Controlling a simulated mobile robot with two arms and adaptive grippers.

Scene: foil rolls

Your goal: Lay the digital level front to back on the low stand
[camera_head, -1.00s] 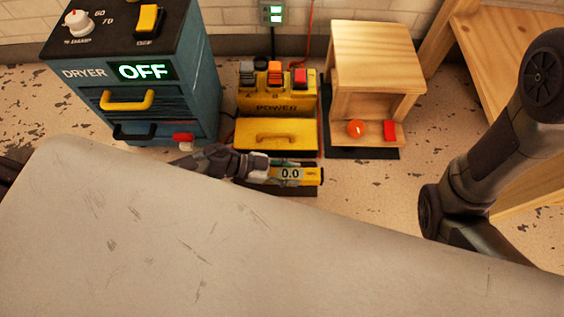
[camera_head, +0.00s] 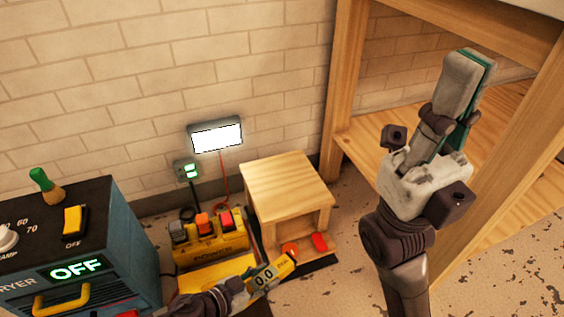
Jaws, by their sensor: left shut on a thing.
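My right gripper (camera_head: 462,88) points upward at the right, away from the level. Its fingers are seen side-on, so their gap is unclear.
A blue dryer (camera_head: 128,245) reading OFF stands at the left. A yellow power box (camera_head: 210,247) with several switches is left of the stand. An orange knob (camera_head: 290,249) and a red block (camera_head: 320,242) sit at the stand's front. A wooden bench (camera_head: 352,100) is at right.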

